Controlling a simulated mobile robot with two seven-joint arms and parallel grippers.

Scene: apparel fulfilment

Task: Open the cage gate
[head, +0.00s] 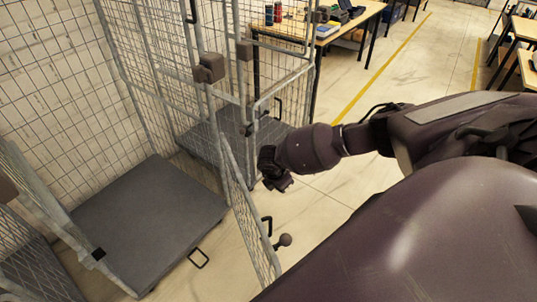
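The cage gate (238,205) is a narrow grey mesh panel seen nearly edge-on. It extends from the cage's right-hand post toward the lower middle of the view. A dark handle (267,226) and a round knob (284,240) stick out from its right side. The cage has a flat dark grey base (150,222) with nothing on it. My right gripper (273,172) is just right of the gate's upper part. I cannot tell whether it touches the gate, and its fingers are too small and dark to read. My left gripper is out of view.
A second mesh cage (277,80) stands close behind. Workbenches with items (330,35) are at the back. A wire side panel (35,265) is at the lower left. Floor with yellow lines (390,68) is clear beyond my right arm.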

